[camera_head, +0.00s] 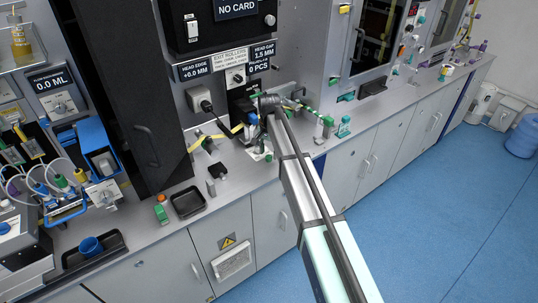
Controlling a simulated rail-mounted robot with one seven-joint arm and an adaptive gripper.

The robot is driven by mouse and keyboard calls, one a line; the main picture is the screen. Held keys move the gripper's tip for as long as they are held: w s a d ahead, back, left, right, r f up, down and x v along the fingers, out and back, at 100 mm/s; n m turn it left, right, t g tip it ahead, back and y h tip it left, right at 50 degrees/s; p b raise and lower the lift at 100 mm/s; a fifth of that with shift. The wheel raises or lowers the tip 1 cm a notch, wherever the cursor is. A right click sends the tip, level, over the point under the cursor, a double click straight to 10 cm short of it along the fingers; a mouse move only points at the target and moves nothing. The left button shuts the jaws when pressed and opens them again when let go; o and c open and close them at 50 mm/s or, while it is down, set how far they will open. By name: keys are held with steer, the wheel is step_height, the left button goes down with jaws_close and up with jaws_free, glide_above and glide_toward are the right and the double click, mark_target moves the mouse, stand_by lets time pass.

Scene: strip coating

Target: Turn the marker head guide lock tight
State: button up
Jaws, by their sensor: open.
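A dark marking unit (240,108) stands on the bench below the sign reading "HEAD GAP 1.5 MM" (263,50). It seems to be the marker head; its guide lock is too small to tell apart. A sign to its left reads "HEAD EDGE +0.0 MM" (194,69). My arm reaches up from the bottom right and covers part of this area. My gripper (262,128) is at its far end beside the unit, small and partly hidden. It is open, with nothing seen held in it. Contact with the unit cannot be told.
A yellow strip (208,139) runs beside the unit. A black tray (187,202) lies on the bench front. A tall dark door panel (125,90) stands at left. Small green-topped bottles (344,127) stand right of my arm. The blue floor (430,200) is clear.

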mark_target(269, 156)
step_height(269, 156, up, 10)
stand_by(0.4)
stand_by(0.6)
steer(key=s+d+f+m+h+b, duration=0.1)
steer(key=d+f, duration=0.4)
steer(key=d, duration=0.3)
steer(key=d+f+m+h+b, duration=0.15)
steer(key=d+f, duration=0.25)
steer(key=d, duration=0.5)
steer(key=s+d+f+n+g, duration=0.1)
steer(key=s+d+f, duration=0.1)
steer(key=s+f, duration=0.7)
steer(key=s+d+f+n+g, duration=0.1)
steer(key=s+d+f+n, duration=0.1)
steer(key=s+f, duration=0.65)
steer(key=s+d+f+g+y+p, duration=0.1)
steer(key=s+d+f, duration=0.1)
steer(key=s+f, duration=0.8)
steer(key=s+f+n+g, duration=0.2)
steer(key=s+f, duration=0.2)
steer(key=s, duration=1.2)
steer(key=s+d+f+n+g+y+p, duration=0.1)
steer(key=s+f, duration=0.4)
steer(key=s, duration=1.2)
steer(key=shift+n+g, duration=0.4)
steer(key=shift+n, duration=0.45)
steer(key=shift+s+y, duration=0.1)
steer(key=shift+y, duration=0.15)
